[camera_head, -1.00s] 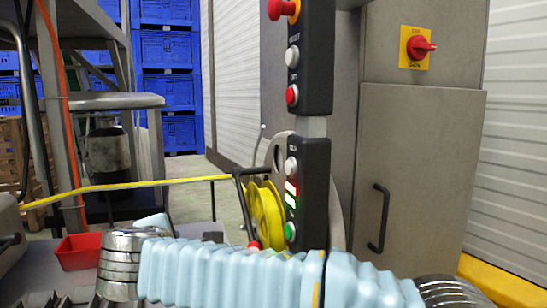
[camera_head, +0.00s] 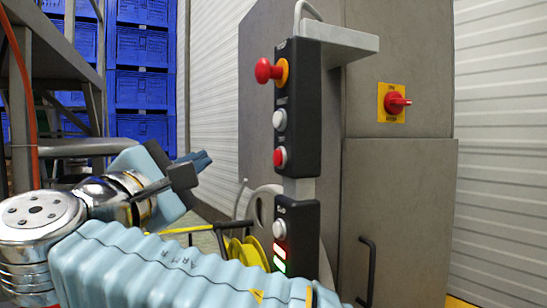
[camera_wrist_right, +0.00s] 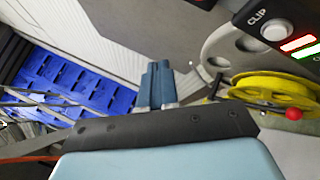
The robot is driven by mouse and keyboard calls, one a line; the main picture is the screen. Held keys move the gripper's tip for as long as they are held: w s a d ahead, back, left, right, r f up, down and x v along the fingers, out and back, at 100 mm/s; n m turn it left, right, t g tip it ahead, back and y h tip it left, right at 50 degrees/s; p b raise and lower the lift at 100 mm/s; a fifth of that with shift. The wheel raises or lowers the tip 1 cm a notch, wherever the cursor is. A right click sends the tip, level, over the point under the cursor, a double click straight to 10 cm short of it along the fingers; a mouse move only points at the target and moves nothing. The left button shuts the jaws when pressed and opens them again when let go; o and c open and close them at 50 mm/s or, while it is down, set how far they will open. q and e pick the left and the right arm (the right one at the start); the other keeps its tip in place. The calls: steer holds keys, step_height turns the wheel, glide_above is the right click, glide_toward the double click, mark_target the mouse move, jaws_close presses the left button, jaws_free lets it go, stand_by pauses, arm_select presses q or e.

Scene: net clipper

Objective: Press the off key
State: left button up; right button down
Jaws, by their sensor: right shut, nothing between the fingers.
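A black upper control panel (camera_head: 298,105) stands upright on the grey machine. It carries a red mushroom knob (camera_head: 265,71) on a yellow collar, a white button (camera_head: 280,120) and a red button (camera_head: 280,157) below that. The labels beside the buttons are too small to read. My right gripper (camera_head: 204,160) is shut and empty, left of the panel and apart from it, at about the red button's height in the picture. Its closed blue fingers (camera_wrist_right: 157,82) also show in the right wrist view. My left gripper is not in view.
A lower panel (camera_head: 299,240) has a white button (camera_head: 279,229), marked CLIP in the wrist view, and red and green lights. A yellow reel (camera_head: 250,253) stands beside it. A red rotary switch (camera_head: 396,103) is on the cabinet. Blue crates (camera_head: 142,85) are stacked behind.

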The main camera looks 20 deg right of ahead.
mark_target(279, 158)
steer(key=d+b, duration=0.2)
steer(key=d, duration=0.6)
steer(key=shift+w+d, duration=0.15)
steer(key=shift+d, duration=0.25)
stand_by(1.9)
steer(key=shift+d, duration=0.45)
steer(key=shift+d, duration=0.4)
stand_by(0.5)
steer(key=shift+a, duration=0.85)
